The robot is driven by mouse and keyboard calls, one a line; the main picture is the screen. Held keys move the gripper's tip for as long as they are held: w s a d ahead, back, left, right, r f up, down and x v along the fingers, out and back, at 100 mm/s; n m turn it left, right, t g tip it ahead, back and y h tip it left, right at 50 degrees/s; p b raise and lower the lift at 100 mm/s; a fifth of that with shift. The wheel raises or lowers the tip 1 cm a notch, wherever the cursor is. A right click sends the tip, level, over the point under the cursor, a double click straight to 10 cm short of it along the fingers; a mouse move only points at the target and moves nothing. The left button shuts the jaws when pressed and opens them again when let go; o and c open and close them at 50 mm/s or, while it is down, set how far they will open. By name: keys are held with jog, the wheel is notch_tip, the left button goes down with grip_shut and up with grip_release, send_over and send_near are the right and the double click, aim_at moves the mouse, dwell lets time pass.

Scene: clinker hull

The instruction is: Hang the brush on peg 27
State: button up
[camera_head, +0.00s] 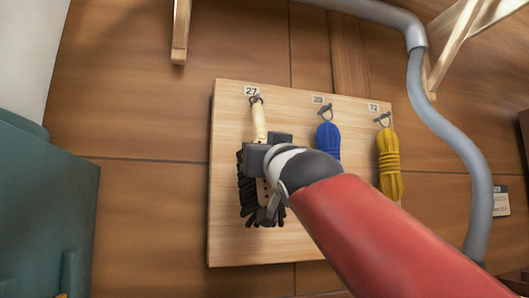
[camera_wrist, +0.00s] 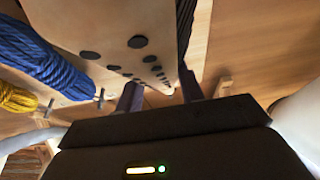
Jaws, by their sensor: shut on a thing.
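The brush (camera_head: 260,125) has a pale wooden handle and back and dark bristles. It is upright, handle end up, in front of the board in the head view. My gripper (camera_head: 267,178) is shut on its body. Peg 27 (camera_head: 256,99) is a small dark hook under the label "27" at the board's upper left. The handle's top meets the peg in the picture; I cannot tell whether it is hooked on or only in front. In the wrist view the brush's back (camera_wrist: 145,35), with dark round spots, runs between my fingers (camera_wrist: 160,90).
The wooden board (camera_head: 228,225) also carries a blue rope coil (camera_head: 327,140) on a middle peg and a yellow rope coil (camera_head: 389,160) on peg 72. A grey pipe (camera_head: 445,135) curves down at right. A teal cabinet (camera_head: 45,215) stands at left.

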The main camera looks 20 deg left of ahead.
jog(key=o, duration=1.1)
jog(key=shift+o, duration=0.2)
